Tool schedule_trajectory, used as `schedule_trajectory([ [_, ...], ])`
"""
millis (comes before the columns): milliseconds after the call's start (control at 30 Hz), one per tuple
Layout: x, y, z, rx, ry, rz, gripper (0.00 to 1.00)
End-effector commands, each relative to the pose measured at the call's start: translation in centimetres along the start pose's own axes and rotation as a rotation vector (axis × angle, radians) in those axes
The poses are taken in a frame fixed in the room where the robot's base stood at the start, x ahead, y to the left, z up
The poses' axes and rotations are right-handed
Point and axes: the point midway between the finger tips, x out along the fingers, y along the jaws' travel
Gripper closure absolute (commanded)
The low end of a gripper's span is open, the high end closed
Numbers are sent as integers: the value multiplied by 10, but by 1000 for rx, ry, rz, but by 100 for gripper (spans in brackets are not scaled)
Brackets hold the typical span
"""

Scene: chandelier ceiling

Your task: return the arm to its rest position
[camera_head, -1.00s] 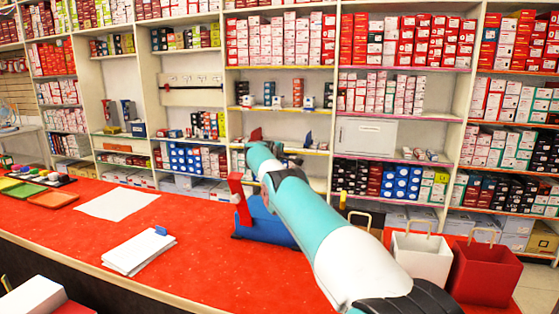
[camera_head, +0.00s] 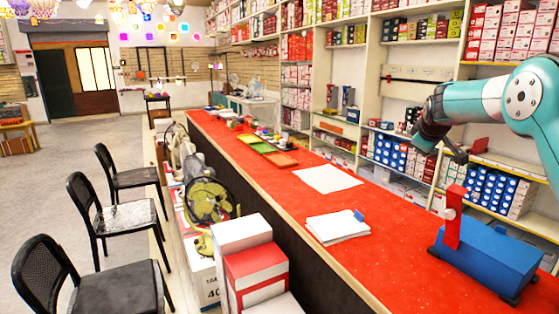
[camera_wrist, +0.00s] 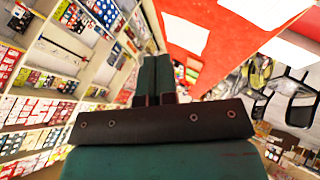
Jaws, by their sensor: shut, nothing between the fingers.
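My teal and white arm (camera_head: 500,100) is bent at the upper right of the head view, above the red counter and in front of the shelves. In the wrist view my gripper (camera_wrist: 153,62) shows two dark green fingers side by side, shut with nothing between them. In the head view the arm's dark end (camera_head: 456,152) is small, and its fingers cannot be made out clearly. It appears above and left of a blue box-like device with a red lever (camera_head: 490,258), apart from it in the picture.
The red counter (camera_head: 270,190) holds white paper (camera_head: 328,179), a paper stack (camera_head: 337,228) and coloured trays (camera_head: 262,147). Shelves (camera_head: 410,60) line the right side. Black chairs (camera_head: 122,205), boxes (camera_head: 255,275) and a fan (camera_head: 212,200) stand at left. Open floor (camera_head: 80,145) lies beyond.

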Motion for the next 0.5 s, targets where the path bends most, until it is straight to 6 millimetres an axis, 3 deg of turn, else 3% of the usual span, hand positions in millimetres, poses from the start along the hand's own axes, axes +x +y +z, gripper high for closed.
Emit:
schedule_trajectory([
  [33, -30, -30, -14, 7, 27, -69, 100],
  [100, -66, -73, -24, 25, 47, -168, 100],
  [233, -136, -152, -23, 51, 57, -348, 100],
  [367, -205, -227, 0, 70, 33, -518, 100],
  [500, -276, -302, 46, 77, -23, -686, 100],
])
